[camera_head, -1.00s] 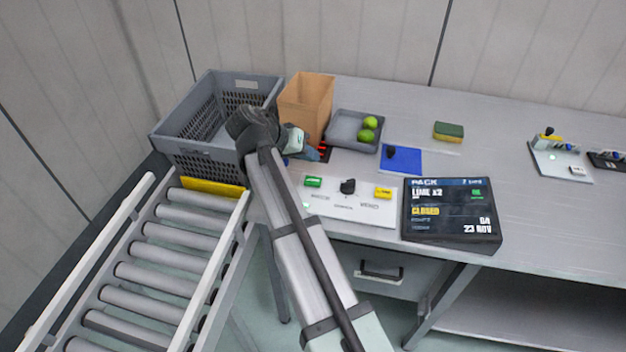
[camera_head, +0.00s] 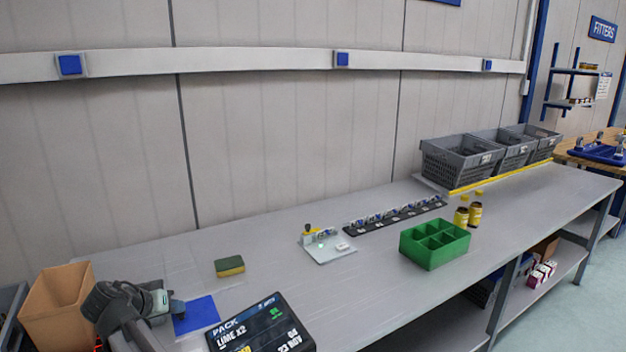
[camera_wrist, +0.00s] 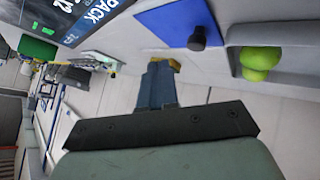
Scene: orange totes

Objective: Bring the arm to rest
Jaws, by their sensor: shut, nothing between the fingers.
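My gripper (camera_head: 178,307) is at the lower left of the head view, close to the left edge of a blue mat (camera_head: 199,317). In the wrist view its fingers (camera_wrist: 165,64) are together, with nothing between them. The wrist view also shows the blue mat (camera_wrist: 172,22) with a dark knob (camera_wrist: 198,38) on it. My arm hides part of the bench at the left. I cannot tell the exact height of the gripper over the bench.
A cardboard box (camera_head: 58,302) stands left of my arm. A PACK display (camera_head: 262,326) and a sponge (camera_head: 229,266) are nearby. Two limes (camera_wrist: 260,60) lie in a grey tray (camera_wrist: 290,38). A green divided box (camera_head: 434,245) stands farther right. The bench middle is mostly clear.

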